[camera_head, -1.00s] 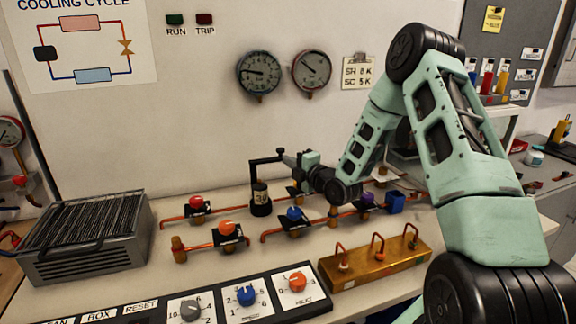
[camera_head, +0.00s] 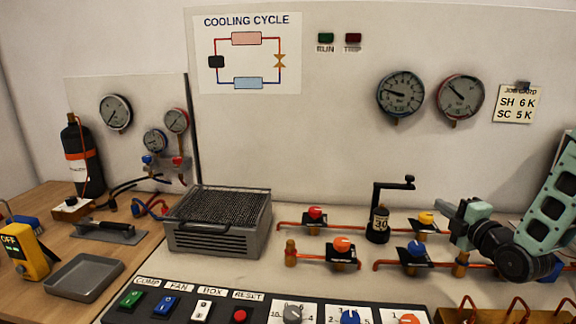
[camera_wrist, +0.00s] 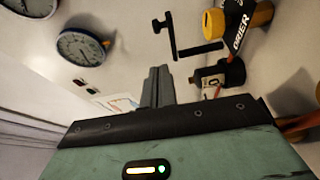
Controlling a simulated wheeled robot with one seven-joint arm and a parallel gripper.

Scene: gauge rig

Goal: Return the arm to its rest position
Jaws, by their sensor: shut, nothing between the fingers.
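My arm comes in from the right edge in the head view, bent, with my gripper (camera_head: 446,209) pointing left. The gripper is shut and empty, above the bench just right of the black drier (camera_head: 378,226) with its crank handle (camera_head: 392,186). A gap shows between the fingertips and the crank. In the wrist view the shut fingers (camera_wrist: 158,86) point up the picture. The crank (camera_wrist: 172,40) and the drier (camera_wrist: 236,32) show beyond them, apart from the fingers. The upper part of my arm is out of view.
Copper pipes with a red valve (camera_head: 315,213), an orange valve (camera_head: 342,244), a blue valve (camera_head: 416,248) and a yellow valve (camera_head: 426,218) lie below and around my gripper. A finned grey unit (camera_head: 218,240) stands left. Gauges (camera_head: 401,95) hang on the wall behind. A control panel runs along the front.

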